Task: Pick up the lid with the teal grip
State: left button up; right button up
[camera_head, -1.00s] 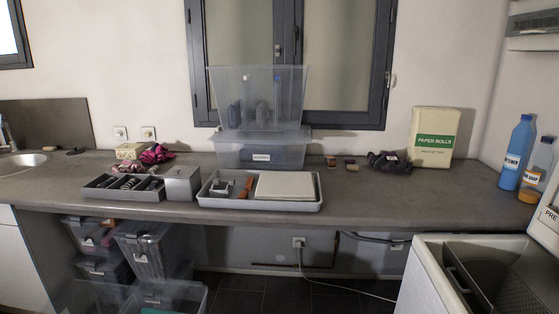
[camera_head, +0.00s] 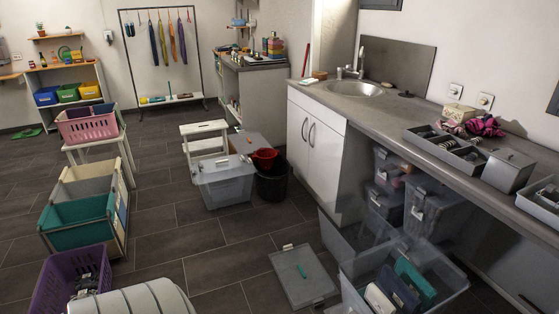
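A flat grey translucent lid (camera_head: 288,283) with a small teal grip (camera_head: 303,271) on its top lies on the dark tiled floor, low and right of centre. A small pale tag shows at its far edge. The lid lies next to an open clear bin (camera_head: 352,272) and appears apart from it. Neither of my grippers is in view.
The open bin holds several items, one of them teal (camera_head: 414,283). Stacked clear bins (camera_head: 428,212) stand under the counter (camera_head: 405,112). A lidded grey bin (camera_head: 222,187), a black bucket (camera_head: 272,184), a purple basket (camera_head: 62,288) and a laundry cart (camera_head: 75,233) stand on the floor. Floor left of the lid is clear.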

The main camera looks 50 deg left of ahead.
aim_at(303, 278)
jog(key=u, duration=1.45)
